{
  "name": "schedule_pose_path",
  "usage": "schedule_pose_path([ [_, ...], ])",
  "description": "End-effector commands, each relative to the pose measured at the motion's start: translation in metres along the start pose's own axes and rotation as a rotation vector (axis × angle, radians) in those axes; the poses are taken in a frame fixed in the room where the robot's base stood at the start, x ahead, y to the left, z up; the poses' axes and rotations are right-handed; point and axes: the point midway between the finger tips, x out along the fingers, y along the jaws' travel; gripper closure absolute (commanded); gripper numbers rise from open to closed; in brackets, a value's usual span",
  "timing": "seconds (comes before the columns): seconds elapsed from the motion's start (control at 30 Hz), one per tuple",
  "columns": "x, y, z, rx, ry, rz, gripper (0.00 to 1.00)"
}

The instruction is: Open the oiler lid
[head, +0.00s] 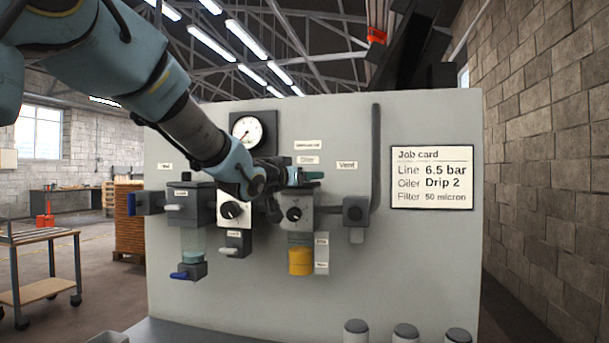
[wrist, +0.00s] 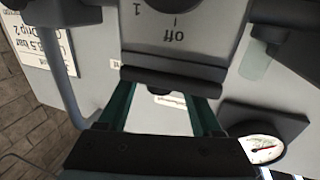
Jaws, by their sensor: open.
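The oiler (head: 296,213) is the grey block with a round dial on the panel, with an amber bowl (head: 300,260) below it. My gripper (head: 306,176) is at the oiler's top, its green fingers reaching over from the left. In the wrist view the picture is upside down, and my open gripper (wrist: 165,100) has its fingertips close to a dark bar (wrist: 170,80), which looks like the oiler lid's edge. The lid looks shut. I cannot tell whether the fingers touch it. Nothing is held between them. The dial marked "off" (wrist: 175,15) shows beyond the bar.
A gauge (head: 252,130) is above. A dark pipe (head: 377,150) and job card (head: 432,177) are on the right. Several capped cylinders (head: 405,333) stand in front.

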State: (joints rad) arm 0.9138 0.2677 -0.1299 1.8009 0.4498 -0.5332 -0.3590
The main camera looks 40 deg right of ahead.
Motion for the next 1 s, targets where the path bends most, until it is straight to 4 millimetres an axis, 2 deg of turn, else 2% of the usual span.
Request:
schedule_pose_path([
  [0.13,-0.0002,-0.0002,0.0003,0.000,0.000,0.000,0.35],
  [0.7,-0.0004,-0.0002,0.0004,0.000,-0.001,0.000,0.99],
  [1.0,-0.0005,-0.0002,0.0004,0.000,-0.001,0.000,1.00],
])
